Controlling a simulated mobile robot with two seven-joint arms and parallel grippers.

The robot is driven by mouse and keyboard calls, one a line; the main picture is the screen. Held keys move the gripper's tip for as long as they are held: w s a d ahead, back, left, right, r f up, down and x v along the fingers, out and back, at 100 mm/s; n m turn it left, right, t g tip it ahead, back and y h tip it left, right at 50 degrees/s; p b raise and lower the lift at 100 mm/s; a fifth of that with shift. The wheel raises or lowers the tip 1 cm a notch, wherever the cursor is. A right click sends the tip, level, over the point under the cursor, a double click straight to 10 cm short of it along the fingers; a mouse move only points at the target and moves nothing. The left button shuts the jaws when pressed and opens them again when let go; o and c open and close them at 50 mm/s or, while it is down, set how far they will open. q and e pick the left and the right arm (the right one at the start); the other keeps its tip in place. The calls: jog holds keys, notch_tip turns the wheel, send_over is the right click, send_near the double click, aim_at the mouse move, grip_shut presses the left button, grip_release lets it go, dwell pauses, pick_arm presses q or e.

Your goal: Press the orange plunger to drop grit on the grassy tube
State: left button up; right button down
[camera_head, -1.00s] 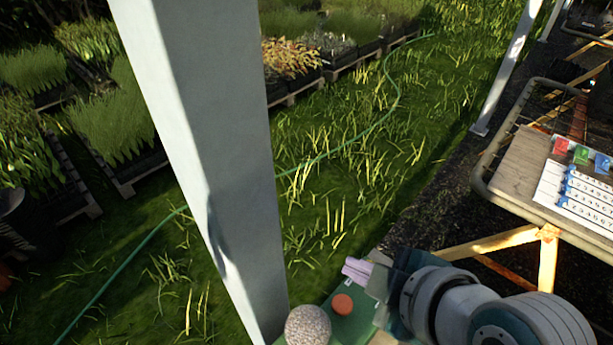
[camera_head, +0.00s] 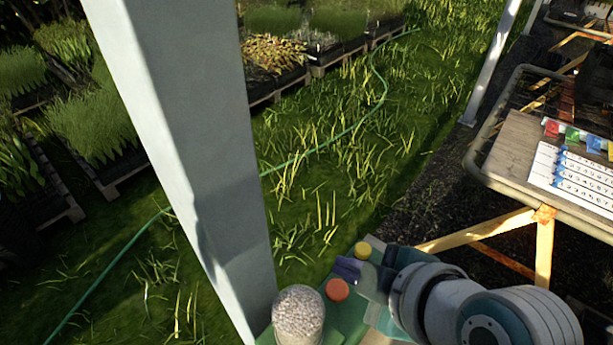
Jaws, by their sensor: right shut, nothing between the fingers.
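The orange plunger (camera_head: 337,289) is a round orange button on a green surface (camera_head: 345,322) at the bottom of the head view. A clear jar of pale grit (camera_head: 298,314) stands just left of it. A yellow button (camera_head: 362,250) sits beyond the orange one. My right gripper (camera_head: 348,268) comes in from the right, its fingers shut and empty, between the orange and yellow buttons in the picture. Whether it touches either one I cannot tell. My left gripper is not in view. The grassy tube is not seen.
A grey post (camera_head: 190,150) rises at the left, close to the jar in the picture. A bench (camera_head: 510,155) with a numbered card (camera_head: 575,178) and coloured tags stands at the right. Plant trays, grass and a green hose (camera_head: 330,148) lie beyond.

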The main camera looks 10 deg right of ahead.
aim_at(344, 294)
notch_tip(344, 294, down, 3)
jog(key=shift+f+b, duration=0.2)
jog(key=shift+b, duration=0.75)
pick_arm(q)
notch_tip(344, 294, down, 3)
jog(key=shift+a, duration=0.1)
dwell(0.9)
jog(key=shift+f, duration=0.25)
pick_arm(e)
jog(key=shift+f, duration=0.4)
